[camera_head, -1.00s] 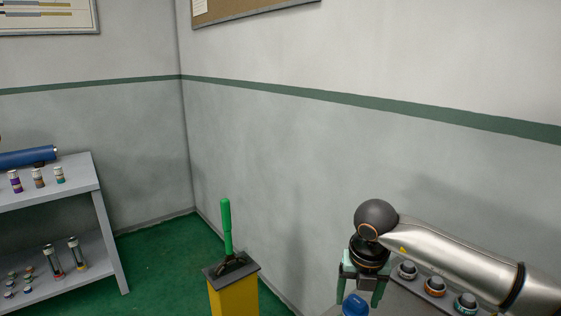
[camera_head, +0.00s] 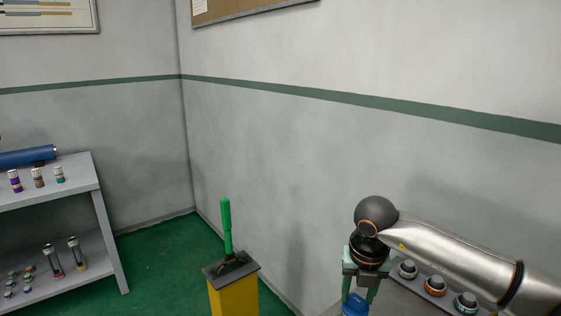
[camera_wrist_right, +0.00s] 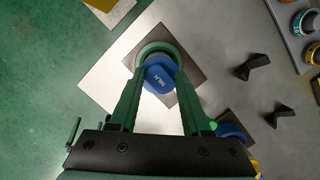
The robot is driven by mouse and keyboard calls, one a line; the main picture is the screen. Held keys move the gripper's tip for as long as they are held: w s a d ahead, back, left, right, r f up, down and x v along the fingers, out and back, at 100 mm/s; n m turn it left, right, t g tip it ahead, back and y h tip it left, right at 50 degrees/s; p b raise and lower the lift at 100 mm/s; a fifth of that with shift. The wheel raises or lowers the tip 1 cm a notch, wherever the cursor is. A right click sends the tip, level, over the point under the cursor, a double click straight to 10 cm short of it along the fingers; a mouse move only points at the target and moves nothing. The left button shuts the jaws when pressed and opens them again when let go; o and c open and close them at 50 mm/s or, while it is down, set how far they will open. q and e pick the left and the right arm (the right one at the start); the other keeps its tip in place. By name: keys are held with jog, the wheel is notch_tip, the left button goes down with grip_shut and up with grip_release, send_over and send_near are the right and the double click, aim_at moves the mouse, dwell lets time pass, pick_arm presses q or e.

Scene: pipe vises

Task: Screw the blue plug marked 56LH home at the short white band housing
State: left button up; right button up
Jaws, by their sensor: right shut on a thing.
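My right gripper (camera_head: 360,298) points down at the bottom right of the head view. Its green fingers are shut on a blue plug (camera_head: 354,305), which is cut off by the lower picture edge. In the right wrist view the blue plug (camera_wrist_right: 160,78) sits between the fingertips (camera_wrist_right: 158,85), and its top shows a marking that ends in LH; the digits are hard to read. A pale green ring shows just behind the plug, over a dark square plate (camera_wrist_right: 185,60). I cannot pick out the short white band housing. My left gripper is out of view.
Several dark-capped round parts with coloured bands, such as the orange-banded one (camera_head: 435,286), stand right of the gripper. Two black wedge-shaped blocks (camera_wrist_right: 252,66) lie on the grey surface. A yellow post (camera_head: 233,295) with a green lever stands centre; a grey shelf (camera_head: 75,183) is left.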

jog(key=shift+f+n+y+b, duration=0.1)
jog(key=shift+n+y+b, duration=0.25)
jog(key=shift+n, duration=1.05)
grip_shut()
jog(key=n, duration=0.3)
jog(key=shift+n+y, duration=0.25)
jog(key=shift+n, duration=0.05)
jog(key=n, duration=0.3)
jog(key=shift+n+g+y, duration=0.3)
jog(key=n, duration=0.4)
jog(key=shift+g+y, duration=0.3)
jog(key=shift+n, duration=0.3)
jog(key=n+g, duration=0.1)
jog(key=n, duration=0.9)
jog(key=shift+g, duration=0.4)
jog(key=n, duration=0.4)
jog(key=shift+g, duration=0.4)
